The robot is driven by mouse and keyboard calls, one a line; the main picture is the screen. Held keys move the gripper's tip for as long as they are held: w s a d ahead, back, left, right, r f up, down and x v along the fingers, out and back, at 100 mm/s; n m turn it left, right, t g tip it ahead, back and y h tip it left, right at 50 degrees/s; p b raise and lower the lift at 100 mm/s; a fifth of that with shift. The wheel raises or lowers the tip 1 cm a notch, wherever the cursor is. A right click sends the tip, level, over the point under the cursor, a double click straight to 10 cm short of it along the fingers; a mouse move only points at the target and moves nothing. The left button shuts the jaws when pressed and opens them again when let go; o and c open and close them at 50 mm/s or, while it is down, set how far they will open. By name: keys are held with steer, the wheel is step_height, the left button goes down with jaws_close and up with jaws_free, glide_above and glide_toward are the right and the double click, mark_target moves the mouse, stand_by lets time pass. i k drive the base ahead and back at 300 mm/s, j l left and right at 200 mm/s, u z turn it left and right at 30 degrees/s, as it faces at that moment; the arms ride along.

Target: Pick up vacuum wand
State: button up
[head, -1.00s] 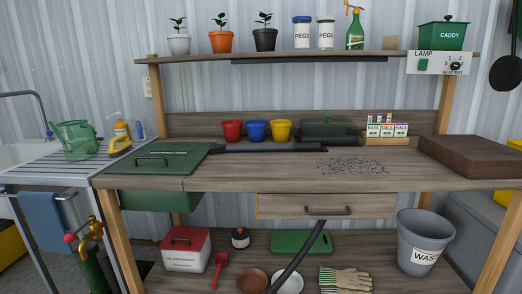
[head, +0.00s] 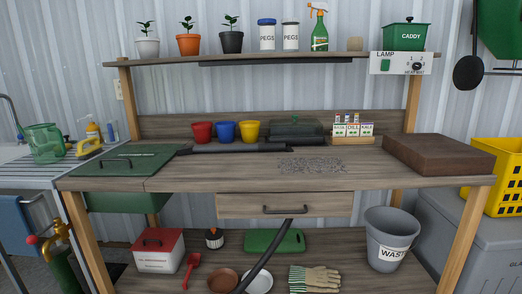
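The vacuum wand (head: 238,148) looks like a dark grey tube lying on the wooden potting bench (head: 190,180). It lies left to right, in front of the red, blue and yellow pots, with its left end near the green lid. A heap of grey grit lies in front of its right end. A black hose (head: 262,265) slants down below the bench drawer; whether it joins the wand is hidden. My gripper is not in this view.
A green hinged lid (head: 125,161) is at the bench's left. A thick brown block (head: 438,154) is at the right, and seed packets (head: 353,127) stand behind. A shelf (head: 270,56) with potted seedlings, jars and a spray bottle overhangs the back. The bench front is mostly bare.

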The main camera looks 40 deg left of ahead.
mark_target(185, 149)
steer(key=i+l+z, duration=0.3)
steer(key=i+l, duration=0.2)
steer(key=i+l+z, duration=0.3)
steer(key=i+l, duration=0.2)
steer(key=i+u, duration=0.3)
steer(key=i+l+u, duration=0.3)
steer(key=i+j+u, duration=0.15)
steer(key=u, duration=0.25)
steer(key=i+u, duration=0.5)
steer(key=u, duration=0.25)
steer(key=i+u, duration=0.25)
steer(key=u, duration=0.15)
steer(key=i+j+u, duration=0.15)
steer(key=i+u, duration=0.2)
steer(key=i, duration=0.6)
